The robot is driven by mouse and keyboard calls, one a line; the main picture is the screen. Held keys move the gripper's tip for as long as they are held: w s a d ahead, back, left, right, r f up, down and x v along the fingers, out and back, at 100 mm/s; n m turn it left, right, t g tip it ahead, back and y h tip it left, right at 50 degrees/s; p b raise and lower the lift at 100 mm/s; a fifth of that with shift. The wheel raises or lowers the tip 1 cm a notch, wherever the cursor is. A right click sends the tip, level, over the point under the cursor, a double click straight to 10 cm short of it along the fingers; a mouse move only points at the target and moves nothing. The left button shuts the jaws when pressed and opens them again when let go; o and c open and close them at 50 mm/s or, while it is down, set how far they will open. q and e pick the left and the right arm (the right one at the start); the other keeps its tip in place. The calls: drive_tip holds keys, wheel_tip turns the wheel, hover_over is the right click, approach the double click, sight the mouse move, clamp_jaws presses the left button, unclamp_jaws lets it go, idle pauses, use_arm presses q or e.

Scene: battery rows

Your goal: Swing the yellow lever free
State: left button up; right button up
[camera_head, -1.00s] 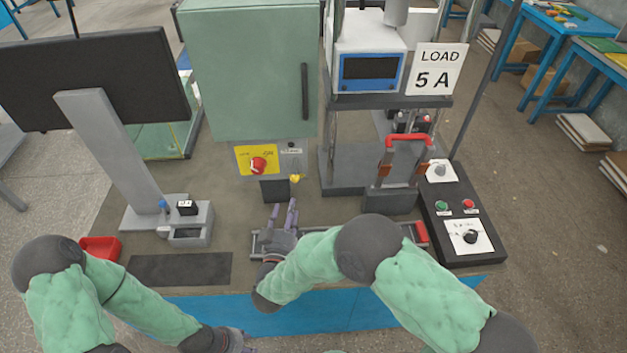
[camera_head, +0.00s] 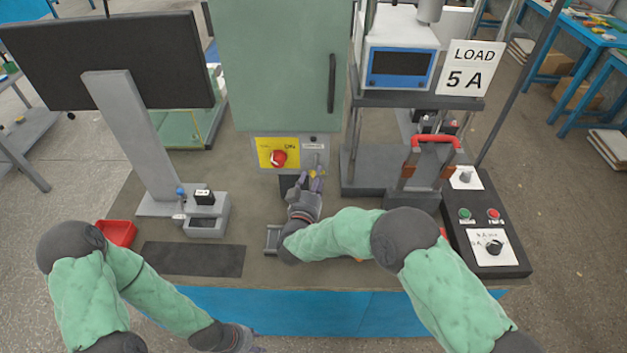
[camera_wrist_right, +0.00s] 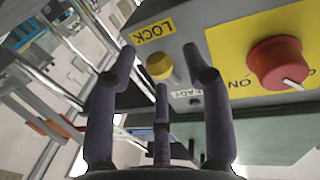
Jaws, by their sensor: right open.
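The yellow lever (camera_head: 312,174) is small and sits under the front of the green cabinet (camera_head: 275,65), right of the red knob (camera_head: 278,158). In the right wrist view, its round yellow end (camera_wrist_right: 160,66) shows beside a yellow LOCK label (camera_wrist_right: 154,31). My right gripper (camera_head: 311,183) is open, with its fingers reaching up at the lever. In the wrist view its fingers (camera_wrist_right: 165,72) stand on either side of the yellow end; I cannot tell whether they touch it. My left gripper (camera_head: 246,341) is low at the bench's front edge, partly cut off, its fingers unclear.
The red knob on its yellow plate (camera_wrist_right: 275,62) is close to one right finger. A press-like stand with a red handle (camera_head: 436,140) and a control box (camera_head: 488,243) are at the right. A monitor (camera_head: 110,60), a red tray (camera_head: 118,233) and a dark mat (camera_head: 192,259) are at the left.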

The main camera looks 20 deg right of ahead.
clamp_jaws()
drive_tip(key=shift+s+d+n+p, duration=0.15)
drive_tip(key=shift+d+n+p, duration=0.15)
drive_tip(key=shift+n, duration=0.3)
unclamp_jaws()
drive_tip(key=shift+f, duration=0.1)
drive_tip(key=shift+a, duration=0.1)
drive_tip(key=v, duration=1.2)
drive_tip(key=shift+f, duration=0.1)
